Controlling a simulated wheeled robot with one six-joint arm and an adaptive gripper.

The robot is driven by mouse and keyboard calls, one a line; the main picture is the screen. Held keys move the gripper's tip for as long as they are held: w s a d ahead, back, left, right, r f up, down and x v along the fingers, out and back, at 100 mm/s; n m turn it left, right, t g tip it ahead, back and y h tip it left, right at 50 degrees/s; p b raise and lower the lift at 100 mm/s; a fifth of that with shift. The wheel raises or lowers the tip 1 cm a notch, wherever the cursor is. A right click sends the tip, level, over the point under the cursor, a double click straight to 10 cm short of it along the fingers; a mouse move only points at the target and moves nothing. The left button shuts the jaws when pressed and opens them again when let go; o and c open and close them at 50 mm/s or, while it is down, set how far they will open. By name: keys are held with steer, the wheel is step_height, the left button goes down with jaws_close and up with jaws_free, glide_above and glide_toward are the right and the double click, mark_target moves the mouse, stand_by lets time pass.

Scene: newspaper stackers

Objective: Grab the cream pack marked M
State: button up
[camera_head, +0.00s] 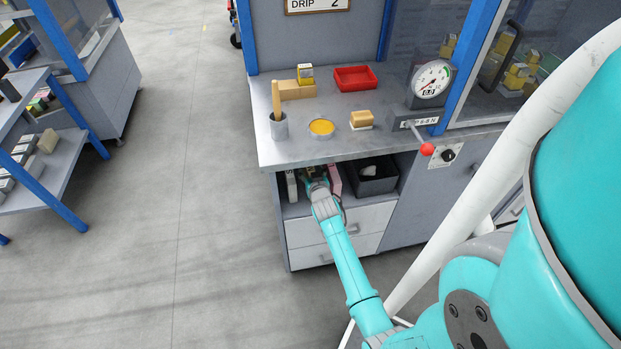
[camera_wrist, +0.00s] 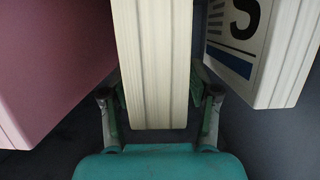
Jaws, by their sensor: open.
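A cream pack (camera_wrist: 155,60) stands in the middle of the wrist view, with its ridged, page-like edge towards me. Its marked face is turned away, so no letter shows on it. My gripper (camera_wrist: 160,88) is open, with one finger on each side of this pack; I cannot tell whether either finger touches it. In the head view my gripper (camera_head: 317,180) reaches into the open shelf under the counter and hides the middle pack.
A pink pack (camera_wrist: 50,60) stands close on the left, a cream pack marked S (camera_wrist: 240,50) close on the right. In the head view a pale pack (camera_head: 292,187), a pink pack (camera_head: 335,180) and a dark bin (camera_head: 378,184) flank my gripper under the counter (camera_head: 350,147).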

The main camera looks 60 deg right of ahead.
steer(key=shift+c, duration=0.2)
jaws_close()
steer(key=shift+r, duration=0.1)
